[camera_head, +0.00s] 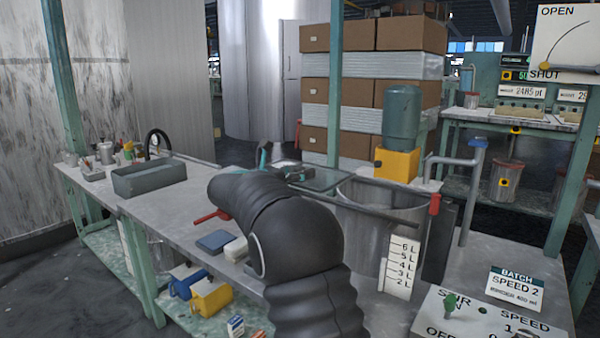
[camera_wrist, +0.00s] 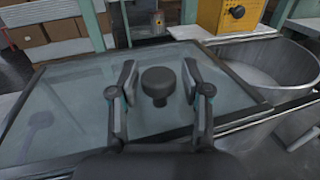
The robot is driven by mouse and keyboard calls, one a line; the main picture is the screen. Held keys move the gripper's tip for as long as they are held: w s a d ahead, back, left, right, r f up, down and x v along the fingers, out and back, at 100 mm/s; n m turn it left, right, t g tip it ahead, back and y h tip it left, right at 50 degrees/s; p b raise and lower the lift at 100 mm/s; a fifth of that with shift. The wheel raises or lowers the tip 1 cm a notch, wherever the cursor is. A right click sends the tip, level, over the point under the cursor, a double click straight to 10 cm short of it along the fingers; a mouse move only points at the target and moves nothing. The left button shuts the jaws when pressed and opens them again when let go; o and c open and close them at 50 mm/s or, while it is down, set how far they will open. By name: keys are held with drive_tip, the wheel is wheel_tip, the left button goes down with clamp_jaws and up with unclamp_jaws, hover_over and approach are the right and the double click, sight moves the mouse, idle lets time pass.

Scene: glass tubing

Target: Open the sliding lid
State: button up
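The sliding lid (camera_wrist: 75,105) is a glass panel in a dark frame, with a round black knob (camera_wrist: 158,88) standing on it. It also shows in the head view (camera_head: 322,181), left of the round metal tub (camera_head: 375,214). The tub's opening is largely uncovered there; in the wrist view the tub (camera_wrist: 275,60) shows to the right of the lid's edge. My gripper (camera_wrist: 159,68) is open over the lid, one finger on each side of the knob, with a small gap on both sides. My arm hides part of the lid in the head view.
A dark rail with a red end (camera_head: 435,203) crosses the tub's front. A yellow box (camera_head: 397,165) with a green cylinder stands behind the tub. A grey bin (camera_head: 149,179) sits on the bench's left. A control panel (camera_head: 470,315) is at the front right.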

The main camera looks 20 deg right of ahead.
drive_tip(key=shift+a, duration=0.15)
drive_tip(key=v, duration=1.1)
drive_tip(key=shift+a, duration=0.35)
drive_tip(key=shift+s, duration=0.15)
drive_tip(key=s+d+f+m+g+y, duration=0.1)
drive_tip(key=s+d+f+m+y, duration=0.15)
drive_tip(key=s, duration=0.45)
drive_tip(key=s+d+f+m+y, duration=0.1)
drive_tip(key=s+m+y, duration=0.2)
drive_tip(key=s, duration=0.3)
drive_tip(key=s+d+f+m+g+y, duration=0.1)
drive_tip(key=s+f+m+y, duration=0.15)
drive_tip(key=s, duration=0.45)
drive_tip(key=s+a+f+m+t+y, duration=0.1)
drive_tip(key=s+a+f+m+y, duration=0.2)
drive_tip(key=s, duration=0.3)
drive_tip(key=s+a+f+m+y, duration=0.3)
drive_tip(key=s+m, duration=0.2)
drive_tip(key=s, duration=0.2)
drive_tip(key=s+a+f+m+t+y, duration=0.1)
drive_tip(key=s+a+f+m+y, duration=0.2)
drive_tip(key=s, duration=0.4)
drive_tip(key=shift+f+m+t, duration=0.3)
drive_tip(key=shift+f+m, duration=0.3)
drive_tip(key=shift+m, duration=0.5)
drive_tip(key=shift+s+a, duration=0.1)
drive_tip(key=shift+c, duration=0.2)
